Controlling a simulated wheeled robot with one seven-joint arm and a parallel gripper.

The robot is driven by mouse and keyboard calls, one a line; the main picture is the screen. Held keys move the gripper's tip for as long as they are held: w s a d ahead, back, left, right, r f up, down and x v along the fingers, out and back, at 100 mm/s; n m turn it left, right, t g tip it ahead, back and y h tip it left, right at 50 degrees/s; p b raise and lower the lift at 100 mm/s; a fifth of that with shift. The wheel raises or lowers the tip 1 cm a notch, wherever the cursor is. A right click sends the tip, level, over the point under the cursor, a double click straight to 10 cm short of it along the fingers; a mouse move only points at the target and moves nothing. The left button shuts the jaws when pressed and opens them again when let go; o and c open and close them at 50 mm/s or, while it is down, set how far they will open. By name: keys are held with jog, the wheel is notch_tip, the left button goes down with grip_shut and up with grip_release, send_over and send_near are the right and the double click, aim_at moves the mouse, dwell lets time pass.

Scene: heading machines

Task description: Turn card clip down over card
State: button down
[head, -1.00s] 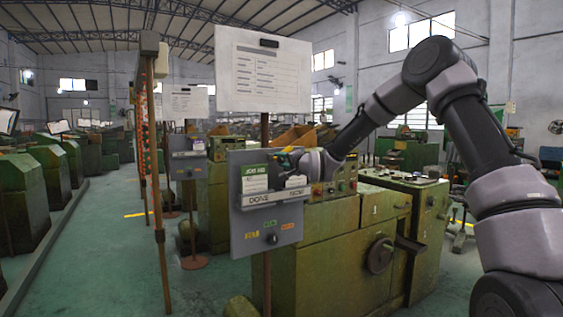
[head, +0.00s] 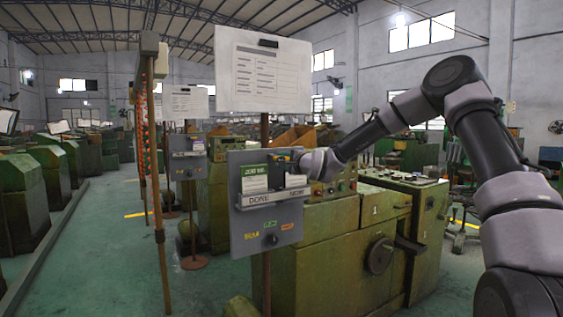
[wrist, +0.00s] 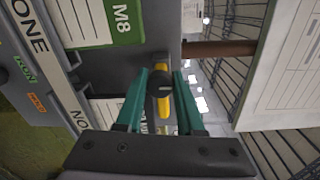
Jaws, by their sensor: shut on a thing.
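The grey card board (head: 236,225) stands at the middle of the head view, with a pocket lettered DONE and NOW. A green-headed card (head: 255,180) is in the DONE side; it also shows in the wrist view (wrist: 122,22). A second white card shows in the NOW side (wrist: 104,112), partly hidden. The yellow card clip (wrist: 164,108), with a dark round part, lies between the teal fingers of my gripper (wrist: 167,100), which is shut on it. In the wrist view the clip is beside the NOW card, not over it. In the head view my gripper (head: 290,160) is at the board's upper right.
A white sheet (head: 262,70) hangs above the board on a brown post. A green machine (head: 330,255) with a handwheel (head: 380,255) stands close behind and to the right. The floor at left (head: 110,250) is clear.

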jog(key=shift+f, duration=0.1)
jog(key=c, duration=0.5)
grip_release()
jog(key=shift+c, duration=0.2)
jog(key=v, duration=1.1)
